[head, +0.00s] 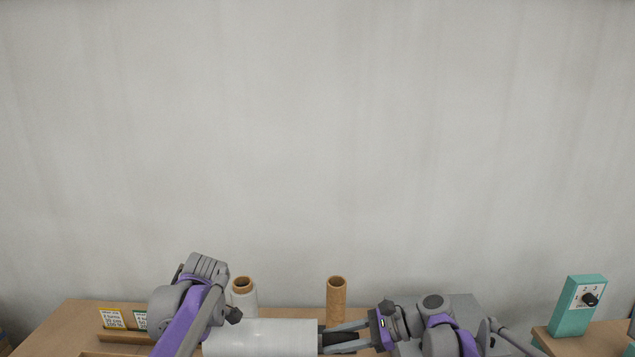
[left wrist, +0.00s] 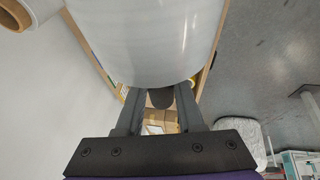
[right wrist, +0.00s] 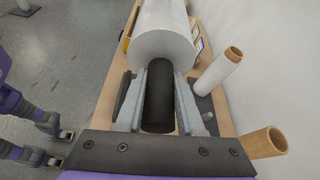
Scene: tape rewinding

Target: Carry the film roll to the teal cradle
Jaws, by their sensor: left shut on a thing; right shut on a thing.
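The film roll (head: 262,338) is a thick white cylinder lying across the front of the head view. It also shows in the left wrist view (left wrist: 150,40) and the right wrist view (right wrist: 163,40). My right gripper (right wrist: 159,90) is shut on the dark handle at the roll's right end; its fingers (head: 345,338) also show in the head view. My left gripper (left wrist: 160,97) is shut at the roll's other end, where a dark handle tip shows between the fingers. Its fingers are hidden in the head view. I cannot make out the teal cradle for certain.
Behind the roll stand a white roll on a brown core (head: 244,292) and a bare brown tube (head: 337,297). Label cards (head: 112,319) stand in a wooden holder at left. A teal box with a dial (head: 577,305) stands on a separate brown surface at right.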

